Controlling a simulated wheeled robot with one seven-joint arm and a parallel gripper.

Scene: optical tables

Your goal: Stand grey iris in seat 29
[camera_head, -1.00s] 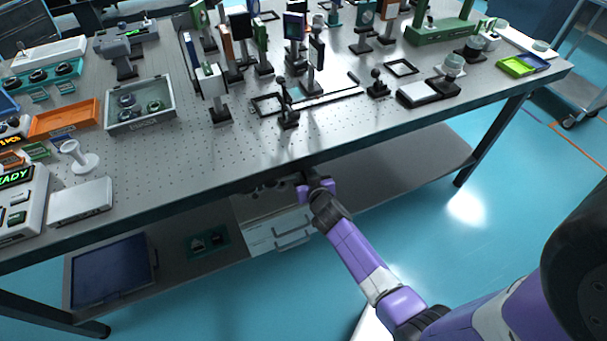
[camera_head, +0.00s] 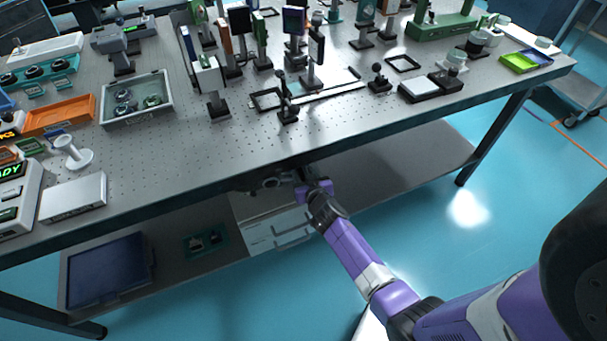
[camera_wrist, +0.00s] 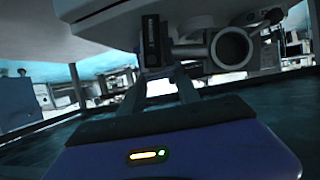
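My gripper (camera_head: 300,178) is just below the front edge of the optical table (camera_head: 215,160) in the head view. In the wrist view its two fingers (camera_wrist: 160,75) reach up to a small dark labelled block and appear closed on it. A grey ring with a round opening, which looks like the grey iris (camera_wrist: 231,46), sits beside that block, tilted to the side. It also shows small in the head view as the iris (camera_head: 271,183), left of the gripper. The exact grip is partly hidden. No number 29 is readable, so I cannot tell which seat it is.
Several posts and mounts crowd the table's back middle. Black square frames (camera_head: 403,56) lie on the top. A grey bin (camera_head: 160,112), an orange tray (camera_head: 62,108) and a white stand (camera_head: 77,160) are at left. Bare tabletop lies along the front. A lower shelf (camera_head: 400,165) is underneath.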

